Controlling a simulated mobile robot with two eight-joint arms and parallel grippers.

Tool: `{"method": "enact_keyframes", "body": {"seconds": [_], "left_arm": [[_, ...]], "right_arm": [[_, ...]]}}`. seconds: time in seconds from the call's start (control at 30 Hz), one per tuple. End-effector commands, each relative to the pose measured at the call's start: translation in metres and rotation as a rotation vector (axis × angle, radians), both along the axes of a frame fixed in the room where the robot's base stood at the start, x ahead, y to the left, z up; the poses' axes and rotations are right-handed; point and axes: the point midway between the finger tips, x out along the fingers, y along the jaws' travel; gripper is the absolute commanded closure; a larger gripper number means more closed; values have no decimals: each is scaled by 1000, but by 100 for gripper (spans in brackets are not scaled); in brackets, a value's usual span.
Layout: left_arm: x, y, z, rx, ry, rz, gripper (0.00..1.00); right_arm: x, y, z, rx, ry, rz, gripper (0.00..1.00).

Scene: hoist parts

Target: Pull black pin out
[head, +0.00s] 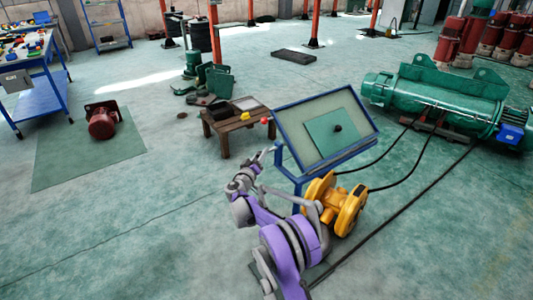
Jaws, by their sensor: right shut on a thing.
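A dark round spot (337,128), which may be the black pin's end, shows on the green plate (322,139) of the tilted, blue-framed board (286,123). My right gripper (270,152) is at the end of the purple and grey arm, close to the left edge of the board's frame and apart from the dark spot. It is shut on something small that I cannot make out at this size. I cannot tell whether the gripper touches the frame. My left gripper is not in view.
A yellow wheeled hoist part (341,205) stands below the board, close to my right arm. A wooden stool (238,127) stands behind on the left. A large green hoist (437,92) lies at the right, with black cables on the floor.

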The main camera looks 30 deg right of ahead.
Motion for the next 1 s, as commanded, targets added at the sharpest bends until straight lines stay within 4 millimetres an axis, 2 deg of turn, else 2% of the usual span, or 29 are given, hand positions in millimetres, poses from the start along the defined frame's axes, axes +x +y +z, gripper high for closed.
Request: {"method": "enact_keyframes", "body": {"seconds": [0.03, 0.1, 0.37, 0.4, 0.5, 0.53, 0.83, 1.0], "left_arm": [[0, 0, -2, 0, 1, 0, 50], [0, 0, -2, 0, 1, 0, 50], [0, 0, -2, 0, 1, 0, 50], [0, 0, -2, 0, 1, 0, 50], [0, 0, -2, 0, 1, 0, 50], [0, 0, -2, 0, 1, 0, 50], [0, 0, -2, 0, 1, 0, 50], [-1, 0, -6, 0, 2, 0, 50]], "right_arm": [[0, 12, -4, 10, -2, 9, 100], [-1, 20, -4, 11, -2, 7, 100], [-1, 21, -4, 11, -2, 7, 100], [-1, 21, -4, 11, -2, 7, 53], [-2, 21, -4, 10, -2, 5, 35], [-2, 20, -4, 9, -2, 4, 33], [-5, 22, -2, 5, -1, 2, 33], [-21, 42, -3, 5, -1, 5, 33]]}}
